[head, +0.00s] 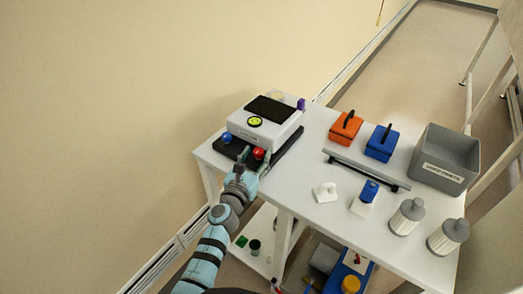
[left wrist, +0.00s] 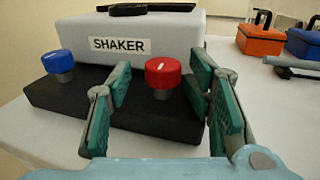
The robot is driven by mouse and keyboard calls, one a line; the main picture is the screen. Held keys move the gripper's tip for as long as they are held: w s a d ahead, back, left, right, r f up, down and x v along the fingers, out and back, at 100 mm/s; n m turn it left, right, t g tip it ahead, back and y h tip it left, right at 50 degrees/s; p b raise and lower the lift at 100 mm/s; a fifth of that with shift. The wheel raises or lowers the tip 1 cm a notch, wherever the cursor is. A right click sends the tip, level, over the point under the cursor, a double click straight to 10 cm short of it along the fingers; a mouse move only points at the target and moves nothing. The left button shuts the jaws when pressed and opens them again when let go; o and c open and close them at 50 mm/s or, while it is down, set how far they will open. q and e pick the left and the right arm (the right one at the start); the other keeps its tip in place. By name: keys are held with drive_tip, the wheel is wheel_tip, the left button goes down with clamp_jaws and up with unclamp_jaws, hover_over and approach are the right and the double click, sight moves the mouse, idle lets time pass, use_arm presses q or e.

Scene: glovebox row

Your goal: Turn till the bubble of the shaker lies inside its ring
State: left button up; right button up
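The white shaker (head: 265,122) stands on a black base at the left end of the table; its label (left wrist: 119,45) reads SHAKER in the left wrist view. A yellow-green round level (head: 255,122) with a dark rim sits on top; the bubble is too small to place against its ring. A blue knob (head: 227,138) and a red knob (head: 259,154) stand on the base's front, the red one (left wrist: 163,73) with a white mark. My left gripper (left wrist: 160,82) is open, one finger each side of the red knob, with gaps visible. My right gripper is out of view.
Right of the shaker lie an orange box (head: 345,128), a blue box (head: 381,143), a long grey bar (head: 362,168) and a grey bin (head: 444,158). Two grey-topped bottles (head: 407,216) stand at the near right. The white table (head: 300,180) is bare between shaker and bar.

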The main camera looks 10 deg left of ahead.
use_arm(q)
drive_tip(key=shift+d+r, duration=0.1)
drive_tip(key=shift+c, duration=0.2)
clamp_jaws()
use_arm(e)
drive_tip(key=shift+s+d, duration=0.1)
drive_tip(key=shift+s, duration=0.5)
use_arm(q)
drive_tip(key=shift+m+h, duration=0.4)
drive_tip(key=shift+h, duration=0.3)
